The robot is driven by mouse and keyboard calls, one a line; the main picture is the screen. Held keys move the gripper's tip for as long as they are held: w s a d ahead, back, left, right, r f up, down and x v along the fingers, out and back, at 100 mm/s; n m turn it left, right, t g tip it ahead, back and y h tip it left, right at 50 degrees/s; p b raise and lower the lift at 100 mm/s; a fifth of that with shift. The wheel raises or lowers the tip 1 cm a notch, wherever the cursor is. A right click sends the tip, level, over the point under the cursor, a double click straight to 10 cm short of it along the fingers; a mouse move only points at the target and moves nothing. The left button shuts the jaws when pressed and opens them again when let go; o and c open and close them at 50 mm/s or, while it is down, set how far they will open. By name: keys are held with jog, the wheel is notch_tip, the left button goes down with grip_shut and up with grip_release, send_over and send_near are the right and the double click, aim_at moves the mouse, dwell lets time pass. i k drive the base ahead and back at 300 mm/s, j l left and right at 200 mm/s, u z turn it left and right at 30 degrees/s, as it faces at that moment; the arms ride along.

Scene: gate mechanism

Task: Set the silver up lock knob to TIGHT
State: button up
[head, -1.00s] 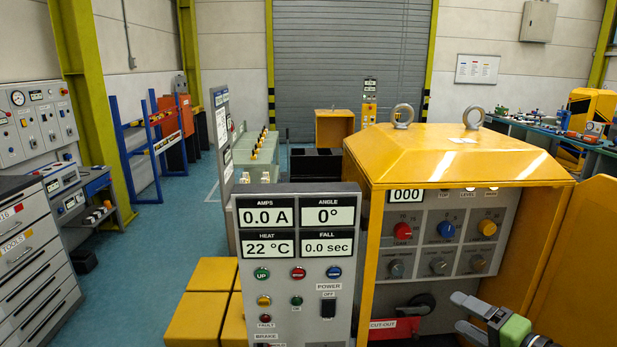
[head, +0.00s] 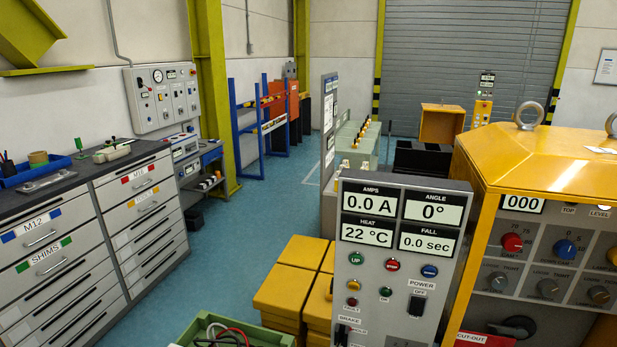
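The yellow gate mechanism cabinet (head: 525,160) stands at the right with its front open. Its inner grey panel has a red knob (head: 512,242) and a blue knob (head: 564,249) in the upper row. Below them is a row of grey lock knobs: the left one (head: 498,281), the middle one (head: 548,288) and a browner right one (head: 599,294). Their labels are too small to read surely, so I cannot tell which is the up lock or how each is set. My gripper is out of view.
A grey control panel (head: 398,270) with readouts stands left of the cabinet. Yellow boxes (head: 290,285) and a green crate (head: 215,322) are at the bottom centre. Grey drawer cabinets (head: 140,215) line the left. Blue floor (head: 235,245) is clear between.

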aim_at(499, 279)
jog(key=z, duration=1.35)
